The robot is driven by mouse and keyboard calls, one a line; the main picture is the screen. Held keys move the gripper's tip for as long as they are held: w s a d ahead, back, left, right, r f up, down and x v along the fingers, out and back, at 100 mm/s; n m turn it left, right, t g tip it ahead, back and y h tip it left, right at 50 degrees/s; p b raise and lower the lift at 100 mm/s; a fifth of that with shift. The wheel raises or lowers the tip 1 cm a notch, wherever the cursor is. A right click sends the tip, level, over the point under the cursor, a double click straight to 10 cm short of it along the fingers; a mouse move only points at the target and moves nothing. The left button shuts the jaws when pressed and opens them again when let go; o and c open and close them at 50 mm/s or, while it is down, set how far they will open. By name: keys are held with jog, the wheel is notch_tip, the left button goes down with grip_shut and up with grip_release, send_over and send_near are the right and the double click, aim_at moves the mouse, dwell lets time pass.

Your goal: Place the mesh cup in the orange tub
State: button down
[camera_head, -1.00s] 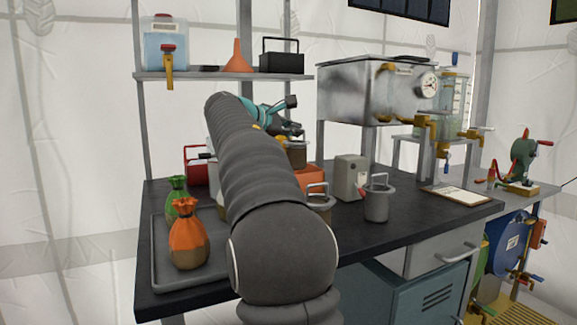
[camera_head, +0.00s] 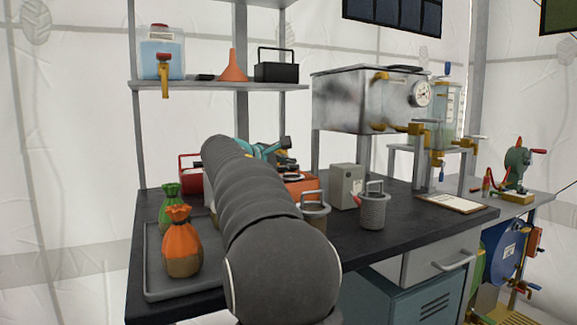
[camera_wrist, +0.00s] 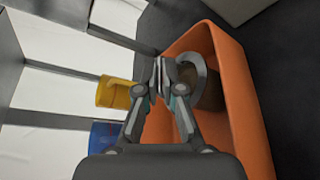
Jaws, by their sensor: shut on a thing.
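The orange tub (camera_head: 302,187) stands on the dark bench behind my arm, and its walls fill the right of the wrist view (camera_wrist: 228,60). My gripper (camera_wrist: 160,72) is at the tub, its fingers shut on the grey curved handle (camera_wrist: 198,72) of a cup. The cup's brownish body (camera_wrist: 212,92) is inside the tub's walls, partly hidden by the handle and fingers. Whether it touches the tub floor cannot be told. In the head view my gripper (camera_head: 284,160) is small, just above the tub, and the held cup is mostly hidden.
Two other handled mesh cups stand on the bench, one right (camera_head: 374,208) and one beside my arm (camera_head: 315,213). A grey box (camera_head: 346,186) is behind them. A grey tray (camera_head: 160,290) with orange (camera_head: 180,245) and green sacks (camera_head: 170,196) is left. A metal tank (camera_head: 365,98) stands behind.

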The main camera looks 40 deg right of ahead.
jog(key=c, duration=1.3)
grip_release()
jog(key=shift+f, duration=0.1)
jog(key=shift+r, duration=0.2)
jog(key=v, duration=1.2)
jog(key=shift+w, duration=0.1)
